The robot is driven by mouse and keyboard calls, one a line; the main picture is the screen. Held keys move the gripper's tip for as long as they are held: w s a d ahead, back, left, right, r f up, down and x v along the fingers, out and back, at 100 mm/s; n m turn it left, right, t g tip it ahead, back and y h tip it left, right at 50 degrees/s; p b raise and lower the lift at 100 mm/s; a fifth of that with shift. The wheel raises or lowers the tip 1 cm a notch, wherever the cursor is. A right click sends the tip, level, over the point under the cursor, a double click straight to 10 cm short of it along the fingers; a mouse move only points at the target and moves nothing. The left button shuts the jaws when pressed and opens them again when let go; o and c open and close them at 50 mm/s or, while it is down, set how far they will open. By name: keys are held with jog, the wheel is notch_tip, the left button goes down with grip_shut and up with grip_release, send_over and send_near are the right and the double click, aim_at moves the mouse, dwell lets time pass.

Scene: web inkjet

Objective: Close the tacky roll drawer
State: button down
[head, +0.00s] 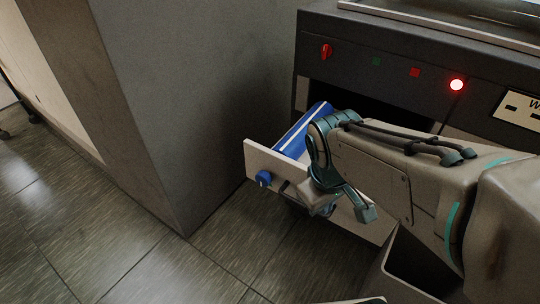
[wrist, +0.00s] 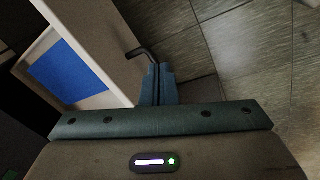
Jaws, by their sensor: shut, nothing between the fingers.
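The tacky roll drawer (head: 264,158) stands pulled out below the dark machine panel, with its pale front facing the floor area. A blue roll (head: 300,132) lies inside it, and a blue knob (head: 264,178) sits on the front's left part. In the wrist view the drawer front (wrist: 98,38) runs diagonally, with the blue surface (wrist: 66,76) inside and a dark bent handle (wrist: 143,51) at the front. My gripper (wrist: 157,82) is shut and empty, close to the front's outer side near that handle. Contact cannot be told. My arm hides the drawer's right part in the head view.
The machine panel (head: 385,72) above carries a red switch (head: 326,51) and a lit red lamp (head: 456,85). A grey cabinet wall (head: 190,100) stands left of the drawer. An open bin (head: 412,276) is at the lower right. Tiled floor (head: 130,240) in front is clear.

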jog(key=w+a+f+m+t+h+p, duration=0.25)
jog(key=a+m, duration=0.75)
jog(key=m, duration=0.6)
jog(key=w+a+f+m+t+h+p, duration=0.1)
jog(key=w+a+f+m+t+h, duration=0.15)
jog(key=a+m, duration=1)
jog(key=m, duration=0.3)
send_near(266, 185)
jog(key=s+f+x, duration=0.1)
jog(key=x, duration=0.4)
jog(key=shift+w+d+t, duration=0.25)
jog(key=shift+w+t, duration=0.05)
jog(key=shift+w, duration=0.4)
jog(key=shift+w, duration=0.1)
